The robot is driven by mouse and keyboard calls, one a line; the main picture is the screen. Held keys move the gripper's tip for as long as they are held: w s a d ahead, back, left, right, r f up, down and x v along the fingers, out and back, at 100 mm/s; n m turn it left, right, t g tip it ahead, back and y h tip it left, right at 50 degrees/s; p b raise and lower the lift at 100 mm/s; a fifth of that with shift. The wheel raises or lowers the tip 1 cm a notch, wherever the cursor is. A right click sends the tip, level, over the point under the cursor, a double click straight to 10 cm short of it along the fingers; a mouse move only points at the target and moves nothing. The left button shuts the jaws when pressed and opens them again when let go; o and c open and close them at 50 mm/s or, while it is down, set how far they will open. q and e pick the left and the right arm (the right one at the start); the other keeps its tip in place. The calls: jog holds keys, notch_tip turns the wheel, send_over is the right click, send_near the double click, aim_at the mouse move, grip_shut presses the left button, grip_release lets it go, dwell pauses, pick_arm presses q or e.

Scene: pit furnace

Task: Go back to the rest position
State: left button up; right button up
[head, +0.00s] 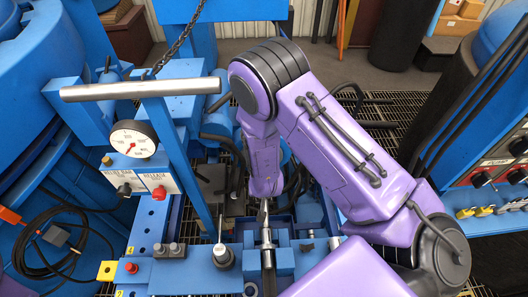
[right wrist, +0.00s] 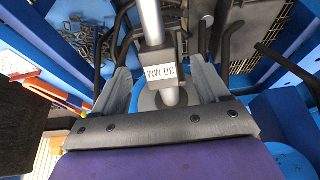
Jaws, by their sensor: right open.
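My right arm comes in from the lower right of the head view, purple with black joints, bent at the elbow and reaching down into the blue machine. Its gripper (right wrist: 165,72) shows in the right wrist view with two grey fingers spread apart. A grey block labelled "30 MM" (right wrist: 169,70) on a pale metal rod (right wrist: 151,22) stands between the fingers, with gaps visible on both sides. In the head view the forearm hides most of this gripper. My left gripper is in neither view.
A horizontal steel bar (head: 140,89) and a round gauge (head: 133,139) stand left of the arm. A chain (head: 182,42) hangs behind. A switch panel (head: 497,166) is at the right. Black cable (head: 45,265) coils at the lower left. Blue machine parts crowd the forearm.

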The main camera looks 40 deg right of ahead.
jog(key=v, duration=0.7)
jog(key=shift+r, duration=0.35)
jog(key=shift+a, duration=0.15)
